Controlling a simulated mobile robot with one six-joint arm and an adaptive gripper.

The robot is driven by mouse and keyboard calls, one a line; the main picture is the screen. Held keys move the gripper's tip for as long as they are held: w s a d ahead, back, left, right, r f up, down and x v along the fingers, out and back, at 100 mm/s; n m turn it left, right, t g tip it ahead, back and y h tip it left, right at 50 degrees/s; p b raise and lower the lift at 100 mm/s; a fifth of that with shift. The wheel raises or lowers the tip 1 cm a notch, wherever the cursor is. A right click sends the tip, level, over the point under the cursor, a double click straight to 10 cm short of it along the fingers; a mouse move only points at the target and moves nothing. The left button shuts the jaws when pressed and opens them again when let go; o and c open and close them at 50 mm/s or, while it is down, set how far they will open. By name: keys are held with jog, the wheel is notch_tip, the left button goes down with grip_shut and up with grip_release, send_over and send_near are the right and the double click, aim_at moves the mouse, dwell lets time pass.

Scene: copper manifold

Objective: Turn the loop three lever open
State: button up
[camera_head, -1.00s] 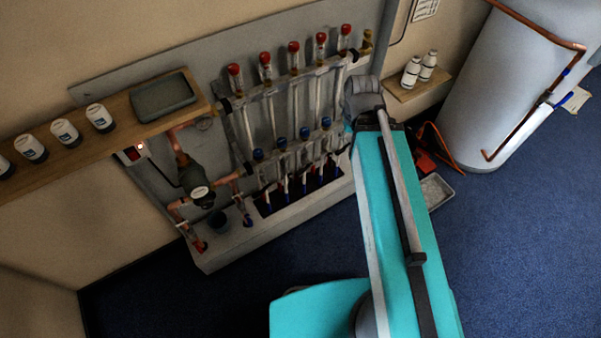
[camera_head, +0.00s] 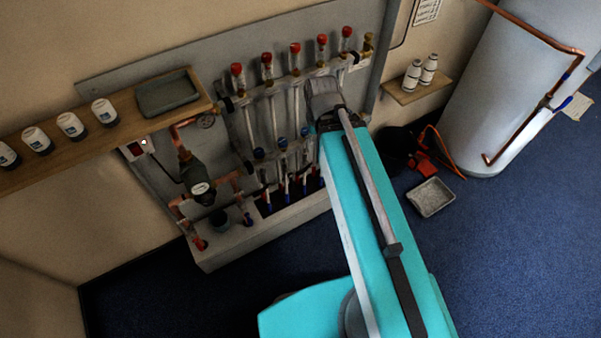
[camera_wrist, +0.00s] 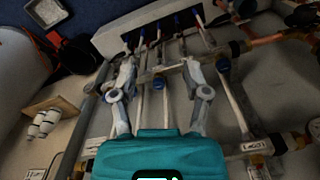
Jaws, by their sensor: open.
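The manifold (camera_head: 287,88) is on the back wall, with red-capped tubes on its upper bar and blue caps on its lower bar. In the head view, a blue cap (camera_head: 283,143) shows left of my arm, and the bar's right part is hidden behind the arm. In the wrist view my gripper (camera_wrist: 160,68) is open, with its fingers apart over the lower bar. A blue cap (camera_wrist: 158,83) shows between the fingers, and another blue cap (camera_wrist: 223,65) lies right of them. I cannot tell contact, or which part is the loop three lever.
A wooden shelf (camera_head: 60,158) with white jars and a grey tray (camera_head: 167,95) juts out at left. A pump (camera_head: 197,178) and copper pipes stand left of the manifold. Right are a small shelf with bottles (camera_head: 412,76), a floor tray (camera_head: 431,197) and a white tank (camera_head: 515,85).

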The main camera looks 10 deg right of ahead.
jog(key=shift+a, duration=0.15)
jog(key=shift+f, duration=0.1)
jog(key=w+f+m+t+y+b, duration=0.1)
jog(key=w+f+m+y+b, duration=0.2)
jog(key=f+b, duration=0.95)
jog(key=w+f+t+y+b, duration=0.1)
jog(key=w+f+y+b, duration=0.3)
jog(key=f+b, duration=0.85)
jog(key=w+d+f+m+t+y+b, duration=0.1)
jog(key=d+f+y+b, duration=0.3)
jog(key=b, duration=1)
jog(key=w+d+f+m+t+y+b, duration=0.2)
jog(key=d+f+t+y+b, duration=0.2)
jog(key=b, duration=1.1)
jog(key=d+f, duration=0.3)
jog(key=f, duration=0.1)
jog(key=shift+f, duration=0.15)
